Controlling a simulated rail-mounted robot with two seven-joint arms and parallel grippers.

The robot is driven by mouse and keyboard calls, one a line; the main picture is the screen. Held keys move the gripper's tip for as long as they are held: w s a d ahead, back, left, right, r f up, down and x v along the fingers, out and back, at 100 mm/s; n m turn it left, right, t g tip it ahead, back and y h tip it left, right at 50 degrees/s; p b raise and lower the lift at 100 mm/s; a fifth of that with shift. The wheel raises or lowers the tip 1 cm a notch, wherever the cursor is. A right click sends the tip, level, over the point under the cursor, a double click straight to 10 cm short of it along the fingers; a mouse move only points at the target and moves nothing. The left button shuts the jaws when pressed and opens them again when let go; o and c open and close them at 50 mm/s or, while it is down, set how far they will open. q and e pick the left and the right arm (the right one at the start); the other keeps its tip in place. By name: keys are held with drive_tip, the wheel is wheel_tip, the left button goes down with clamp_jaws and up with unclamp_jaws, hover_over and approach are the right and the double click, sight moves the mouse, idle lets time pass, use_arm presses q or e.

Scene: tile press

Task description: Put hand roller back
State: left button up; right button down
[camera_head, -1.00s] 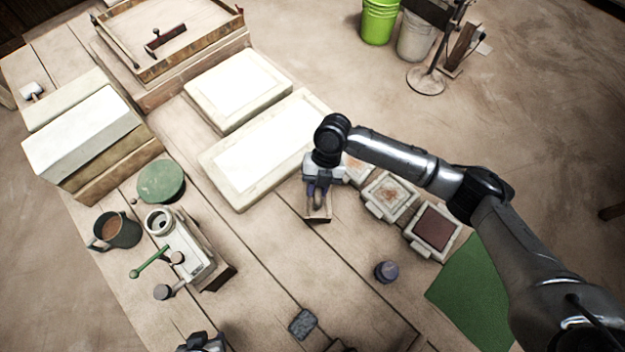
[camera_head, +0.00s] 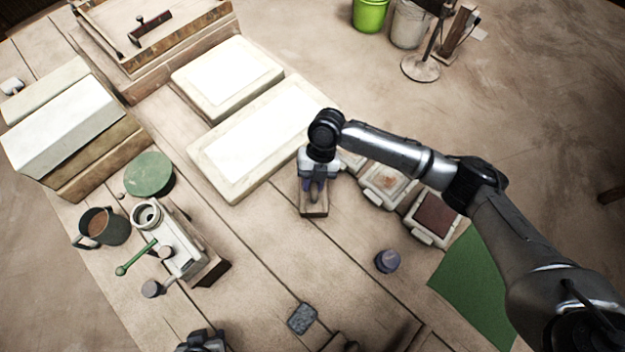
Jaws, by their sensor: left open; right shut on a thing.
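My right gripper (camera_head: 313,188) is pointed down over a small wooden holder (camera_head: 314,210) on the table, in front of the large pale slab. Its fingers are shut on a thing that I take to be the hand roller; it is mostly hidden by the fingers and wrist. I cannot tell whether it touches the holder. My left gripper (camera_head: 203,343) shows only in part at the bottom edge, open and away from the holder.
Pale framed tiles (camera_head: 388,184) and a dark red tile (camera_head: 437,218) stand right of the holder. A purple-grey jar (camera_head: 387,261), a dark square block (camera_head: 302,318) and a green mat (camera_head: 478,285) lie nearer. The wood between the holder and the press (camera_head: 185,250) is clear.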

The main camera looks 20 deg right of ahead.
use_arm(q)
drive_tip(key=shift+d+f, duration=0.15)
drive_tip(key=shift+d, duration=0.05)
use_arm(e)
drive_tip(key=shift+f, duration=0.25)
use_arm(q)
drive_tip(key=shift+a+f+b, duration=0.15)
drive_tip(key=shift+f+b, duration=0.05)
drive_tip(key=shift+b, duration=0.15)
use_arm(e)
drive_tip(key=shift+f, duration=0.35)
drive_tip(key=c, duration=1.2)
unclamp_jaws()
drive_tip(key=shift+o, duration=1.4)
use_arm(q)
wheel_tip(320, 180, up, 2)
drive_tip(key=shift+r+p, duration=0.1)
drive_tip(key=shift+p, duration=1.05)
use_arm(e)
drive_tip(key=v, duration=1.4)
